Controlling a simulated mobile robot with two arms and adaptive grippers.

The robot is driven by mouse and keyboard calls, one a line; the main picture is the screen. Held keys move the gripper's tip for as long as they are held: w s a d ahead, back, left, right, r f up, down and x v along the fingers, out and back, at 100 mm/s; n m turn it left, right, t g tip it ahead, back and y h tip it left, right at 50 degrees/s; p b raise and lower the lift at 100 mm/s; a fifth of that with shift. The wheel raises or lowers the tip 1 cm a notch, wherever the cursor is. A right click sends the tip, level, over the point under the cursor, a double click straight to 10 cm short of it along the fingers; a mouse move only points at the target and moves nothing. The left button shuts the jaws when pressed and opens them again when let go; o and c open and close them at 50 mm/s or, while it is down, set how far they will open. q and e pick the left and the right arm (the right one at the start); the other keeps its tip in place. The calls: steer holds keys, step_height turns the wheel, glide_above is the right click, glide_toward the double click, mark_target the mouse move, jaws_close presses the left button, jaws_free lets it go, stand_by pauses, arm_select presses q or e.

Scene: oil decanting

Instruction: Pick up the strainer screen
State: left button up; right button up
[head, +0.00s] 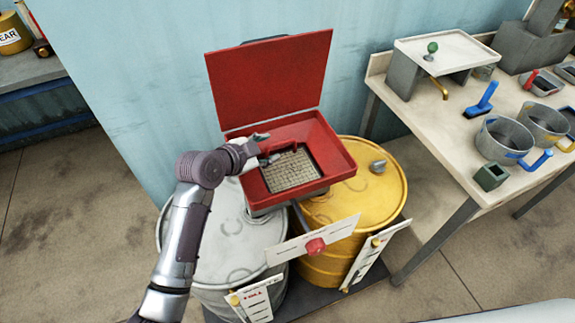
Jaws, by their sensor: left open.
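The strainer screen (292,171) is a beige mesh square lying in the bottom of a red open funnel box (338,160). A small red part (287,146) stands at the screen's far edge and looks like a handle. My left gripper (266,149) reaches into the box from the left, over its left side beside the screen's far left corner. It is open, and I see nothing between its fingers. Whether a fingertip touches the red part is too small to tell. My right gripper does not show.
The red lid (270,80) stands open behind. The box sits over a white drum (225,245) and a yellow drum (375,198). A workbench (455,125) at right holds metal pots (505,138), a blue-handled brush (482,100) and a small raised stand (450,50).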

mark_target(275, 145)
arm_select(q)
steer(key=x, duration=0.4)
steer(key=shift+w+a+f+p, duration=0.15)
steer(key=shift+w+f+p, duration=0.05)
steer(key=shift+w+p, duration=0.15)
steer(key=shift+s+a, duration=0.1)
jaws_close()
